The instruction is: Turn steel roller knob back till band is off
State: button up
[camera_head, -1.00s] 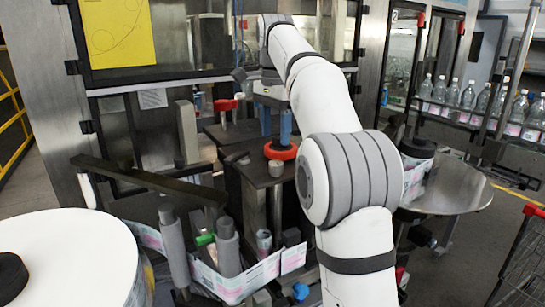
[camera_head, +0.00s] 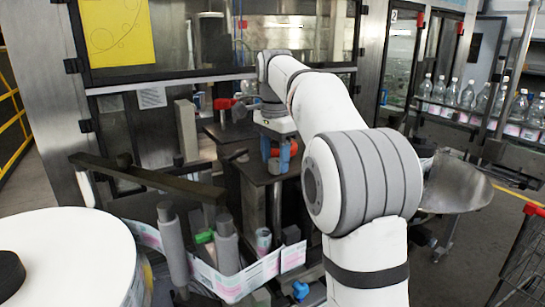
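My gripper (camera_head: 275,157) points down over the dark machine top, with its two blue fingers apart. A red ring-shaped knob (camera_head: 293,147) shows behind and between the fingers. I cannot tell whether the fingers touch it. The label band (camera_head: 235,283), white with pink print, runs past grey upright rollers (camera_head: 227,249) at the front of the machine. No steel roller knob can be picked out for certain. My arm covers the right part of the machine.
A large white reel (camera_head: 70,255) fills the lower left. A dark bar (camera_head: 145,178) crosses above the rollers. A blue knob (camera_head: 300,290) sits low in front. A round metal table (camera_head: 455,187) stands at right, below bottles (camera_head: 467,95).

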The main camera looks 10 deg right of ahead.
jog(key=c, duration=0.9)
jog(key=shift+a, duration=0.15)
jog(key=shift+n, duration=0.3)
